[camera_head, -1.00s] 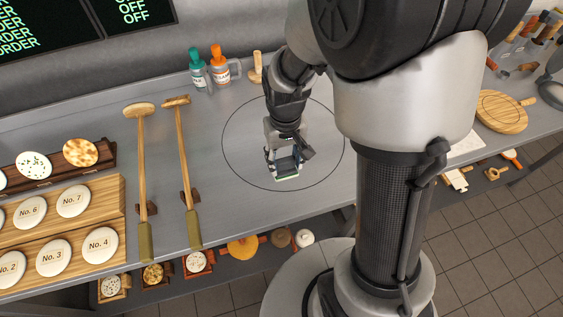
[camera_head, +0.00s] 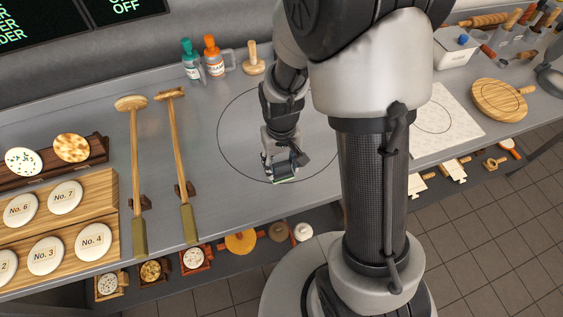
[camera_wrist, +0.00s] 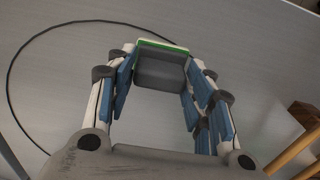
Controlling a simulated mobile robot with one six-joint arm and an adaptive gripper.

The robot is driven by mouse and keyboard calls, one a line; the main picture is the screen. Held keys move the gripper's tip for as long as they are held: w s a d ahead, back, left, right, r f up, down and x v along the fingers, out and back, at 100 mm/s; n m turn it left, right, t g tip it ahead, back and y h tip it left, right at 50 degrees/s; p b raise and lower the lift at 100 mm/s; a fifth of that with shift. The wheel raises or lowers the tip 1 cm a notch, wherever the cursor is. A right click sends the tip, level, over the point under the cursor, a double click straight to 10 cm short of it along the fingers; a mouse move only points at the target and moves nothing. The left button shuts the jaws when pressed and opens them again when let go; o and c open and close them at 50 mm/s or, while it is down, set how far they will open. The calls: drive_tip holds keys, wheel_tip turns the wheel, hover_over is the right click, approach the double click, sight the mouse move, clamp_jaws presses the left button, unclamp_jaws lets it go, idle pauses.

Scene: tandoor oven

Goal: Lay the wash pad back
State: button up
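The wash pad, a grey block with a green edge (camera_wrist: 160,70), sits between my fingertips in the wrist view. In the head view its pale green edge (camera_head: 280,181) shows at the tip of my gripper (camera_head: 281,168). My gripper (camera_wrist: 158,75) appears closed on the pad's two sides, with blue-lined fingers left and right of it. The gripper points down over the grey counter, inside a thin dark circle (camera_head: 218,135) drawn on it. I cannot tell whether the pad touches the counter.
Two long wooden-handled tools (camera_head: 136,175) lie left of the circle. Teal (camera_head: 191,62) and orange (camera_head: 213,58) bottles and a wooden stamp (camera_head: 253,60) stand behind. Numbered discs (camera_head: 45,255) lie on boards at left. A white board (camera_head: 445,118) and round wooden board (camera_head: 498,98) are right.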

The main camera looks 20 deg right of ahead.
drive_tip(key=o, duration=0.3)
wheel_tip(320, 180, up, 13)
drive_tip(key=p, duration=0.4)
wheel_tip(320, 180, up, 9)
drive_tip(key=t, duration=0.2)
hover_over(282, 164)
drive_tip(key=s, duration=0.5)
drive_tip(key=s+r+t, duration=0.1)
drive_tip(key=s+r, duration=0.1)
drive_tip(key=s, duration=0.1)
drive_tip(key=s+r, duration=0.2)
drive_tip(key=s, duration=0.1)
drive_tip(key=s+r+t, duration=0.1)
drive_tip(key=s+r, duration=0.1)
drive_tip(key=s, duration=0.2)
drive_tip(key=shift+t, duration=0.3)
